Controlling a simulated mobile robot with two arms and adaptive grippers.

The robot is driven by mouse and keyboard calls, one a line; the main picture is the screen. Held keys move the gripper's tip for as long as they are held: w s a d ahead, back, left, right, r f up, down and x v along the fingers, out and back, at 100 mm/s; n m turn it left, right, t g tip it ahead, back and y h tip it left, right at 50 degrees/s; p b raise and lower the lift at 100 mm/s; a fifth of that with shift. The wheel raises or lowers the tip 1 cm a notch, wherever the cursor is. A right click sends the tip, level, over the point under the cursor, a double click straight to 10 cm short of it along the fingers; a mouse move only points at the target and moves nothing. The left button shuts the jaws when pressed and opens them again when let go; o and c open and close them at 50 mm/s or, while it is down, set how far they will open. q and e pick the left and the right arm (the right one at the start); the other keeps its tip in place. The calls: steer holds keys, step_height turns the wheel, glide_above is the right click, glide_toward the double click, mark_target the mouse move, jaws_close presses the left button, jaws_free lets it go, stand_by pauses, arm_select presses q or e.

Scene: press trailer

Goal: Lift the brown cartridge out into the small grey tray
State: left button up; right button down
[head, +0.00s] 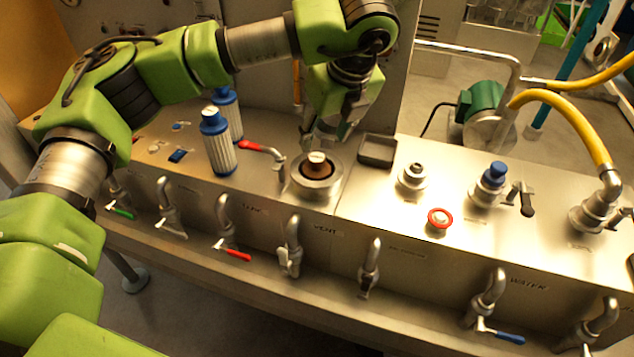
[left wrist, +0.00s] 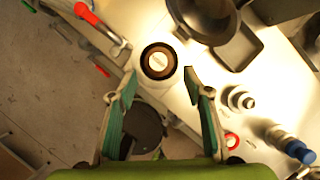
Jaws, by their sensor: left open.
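The brown cartridge (head: 316,166) has a pale, labelled top and stands in a round metal socket (head: 330,184) in the steel bench top. In the left wrist view the cartridge (left wrist: 158,62) appears as a dark brown ring around a white cap, just beyond the fingertips. My left gripper (head: 325,138) points down above and behind the cartridge in the head view. Its two fingers are spread and empty in the left wrist view (left wrist: 161,75). The small grey tray (head: 377,151) lies right of the socket, with no contents visible. My right gripper is not in view.
A red-handled valve (head: 262,150) and blue-capped filters (head: 218,142) stand left of the socket. Right are a metal fitting (head: 413,175), a red ring (head: 439,217) and a blue-topped fitting (head: 490,180). A dark round part (left wrist: 206,15) partly covers the tray in the left wrist view.

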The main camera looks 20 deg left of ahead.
mark_target(318, 159)
arm_select(q)
steer(key=x, duration=0.2)
steer(key=shift+w+f, duration=0.1)
steer(key=shift+f, duration=0.2)
steer(key=shift+a+f+p, duration=0.1)
steer(key=shift+f+p, duration=0.2)
steer(key=shift+p, duration=0.15)
steer(key=x, duration=0.1)
steer(key=p+x, duration=0.2)
steer(key=shift+s+f, duration=0.25)
steer(key=shift+f, duration=0.1)
steer(key=shift+w+a+f, duration=0.1)
steer(key=shift+w+f, duration=0.05)
steer(key=shift+f, duration=0.35)
jaws_close()
